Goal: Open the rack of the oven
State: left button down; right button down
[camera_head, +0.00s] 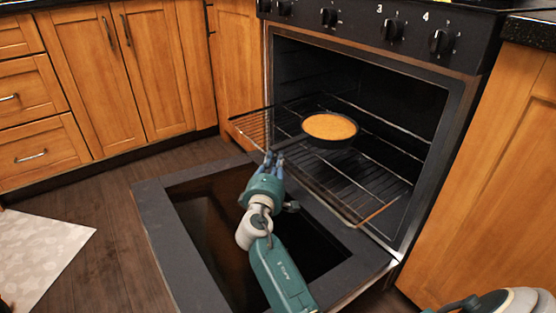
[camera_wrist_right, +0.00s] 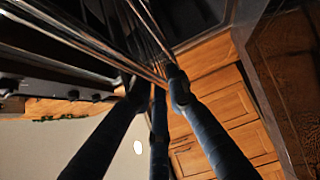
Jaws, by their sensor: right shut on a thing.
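The oven rack (camera_head: 350,185) is a wire grid that sticks partly out of the open oven (camera_head: 420,110), over the lowered door. A dark round pan with an orange filling (camera_head: 330,126) sits on the rack. My right gripper (camera_head: 273,158) is at the rack's front edge, shut on its front bar. In the right wrist view the blue fingers (camera_wrist_right: 160,80) meet at the thin metal bars of the rack (camera_wrist_right: 90,45). The exact finger contact is small in the head view. My left gripper is not in view.
The oven door (camera_head: 155,222) lies folded down with a dark glass middle, below my right arm. Wooden cabinets (camera_head: 145,75) stand to the left, and another wooden panel (camera_head: 490,170) to the right. A pale mat (camera_head: 40,250) lies on the floor at left.

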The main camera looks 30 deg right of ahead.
jog(key=shift+f, duration=0.15)
jog(key=c, duration=1.7)
grip_release()
jog(key=shift+o, duration=0.2)
jog(key=shift+s, duration=0.1)
jog(key=v, duration=0.7)
jog(key=shift+a, duration=0.2)
